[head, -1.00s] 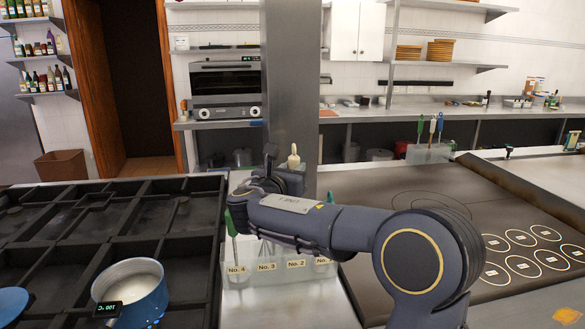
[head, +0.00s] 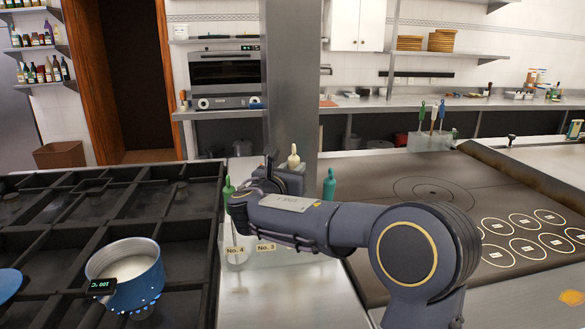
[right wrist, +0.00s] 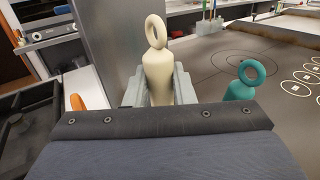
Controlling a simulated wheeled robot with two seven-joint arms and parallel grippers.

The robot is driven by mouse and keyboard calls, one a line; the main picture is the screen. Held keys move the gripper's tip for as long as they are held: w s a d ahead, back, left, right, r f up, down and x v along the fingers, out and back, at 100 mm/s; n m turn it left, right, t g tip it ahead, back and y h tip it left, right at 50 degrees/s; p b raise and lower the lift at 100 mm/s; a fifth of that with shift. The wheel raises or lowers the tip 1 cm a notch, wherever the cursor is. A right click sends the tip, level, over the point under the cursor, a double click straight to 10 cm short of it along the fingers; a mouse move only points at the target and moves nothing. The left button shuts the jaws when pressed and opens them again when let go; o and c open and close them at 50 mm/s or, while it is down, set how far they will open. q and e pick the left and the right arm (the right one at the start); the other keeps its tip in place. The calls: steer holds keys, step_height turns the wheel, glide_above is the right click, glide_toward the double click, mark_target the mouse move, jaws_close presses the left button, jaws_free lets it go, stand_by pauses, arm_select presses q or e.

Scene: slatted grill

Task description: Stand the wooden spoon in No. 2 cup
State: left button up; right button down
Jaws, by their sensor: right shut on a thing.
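My right gripper (right wrist: 158,88) is shut on the cream handle (right wrist: 157,75) of an upright utensil with a ring at its top. The handle also shows in the head view (head: 293,158). Its lower end is hidden behind my arm, so I cannot tell whether it is a wooden spoon or whether it is inside a cup. The clear cup holder (head: 235,262) stands below, with the No. 4 label (head: 235,250) and No. 3 label (head: 266,247) showing. The No. 2 cup is hidden by my right arm. My left gripper is not in view.
A green-handled utensil (head: 228,191) stands at No. 4. A teal handle (head: 329,185) is to the right of my gripper, and an orange handle (right wrist: 77,102) is to its left. A blue pot (head: 124,272) sits on the burner grates at left. A flat hob lies right.

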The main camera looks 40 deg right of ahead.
steer(key=shift+f+b, duration=1.15)
steer(key=shift+f, duration=0.55)
steer(key=shift+f+b, duration=0.45)
steer(key=shift+f, duration=0.2)
steer(key=c, duration=1.1)
jaws_free()
steer(key=shift+c, duration=0.2)
steer(key=shift+a, duration=0.1)
steer(key=v, duration=0.7)
steer(key=shift+s+a, duration=0.2)
steer(key=shift+a, duration=0.1)
